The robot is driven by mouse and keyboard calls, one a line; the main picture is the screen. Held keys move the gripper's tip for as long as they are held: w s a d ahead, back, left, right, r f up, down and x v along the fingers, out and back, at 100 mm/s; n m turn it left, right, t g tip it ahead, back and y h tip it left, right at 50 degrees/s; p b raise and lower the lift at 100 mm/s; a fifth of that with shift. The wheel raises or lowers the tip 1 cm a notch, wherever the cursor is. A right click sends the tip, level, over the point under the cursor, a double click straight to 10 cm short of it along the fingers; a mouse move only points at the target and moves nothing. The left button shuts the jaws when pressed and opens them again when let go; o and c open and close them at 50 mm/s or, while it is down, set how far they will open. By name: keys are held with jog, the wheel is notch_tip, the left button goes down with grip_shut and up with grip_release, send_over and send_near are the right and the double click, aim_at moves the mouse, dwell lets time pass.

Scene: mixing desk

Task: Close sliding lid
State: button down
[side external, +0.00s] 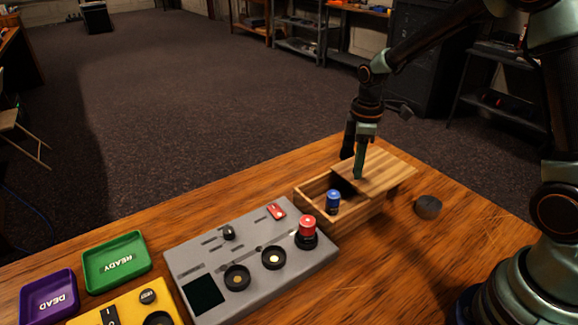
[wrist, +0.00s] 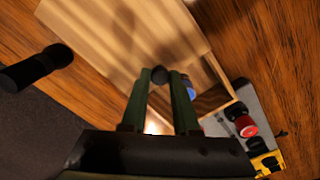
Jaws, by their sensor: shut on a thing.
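A wooden box (side external: 358,215) stands on the table with its striped wooden sliding lid (side external: 388,171) partly open. The lid covers the right part and juts past the box's right end; the left part is uncovered. A blue cylinder (side external: 333,201) shows in the opening and also in the wrist view (wrist: 190,88). My gripper (side external: 358,175) is over the lid near its left edge, pointing down. In the wrist view its green fingers (wrist: 160,77) are shut on a small dark knob (wrist: 160,75) on the lid (wrist: 120,35).
A grey control panel (side external: 210,262) with a red button (side external: 307,226) stands left of the box. A dark round puck (side external: 428,207) lies to its right. Green (side external: 117,285) and purple (side external: 70,281) trays and a yellow device (side external: 95,312) are at the left. The table's far edge runs behind the box.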

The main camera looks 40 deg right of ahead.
jog(key=a, duration=1.2)
jog(key=shift+a, duration=0.25)
jog(key=shift+r, duration=0.1)
jog(key=c, duration=0.7)
grip_release()
jog(key=shift+o, duration=0.2)
notch_tip(320, 180, up, 12)
jog(key=s+d+r+m+t, duration=0.3)
jog(key=s+d+m+t, duration=0.2)
jog(key=s+d+m, duration=0.3)
jog(key=s+m, duration=0.1)
jog(key=s, duration=0.3)
jog(key=shift+s+r+t, duration=0.25)
jog(key=shift+r+t, duration=0.05)
jog(key=shift+r, duration=0.1)
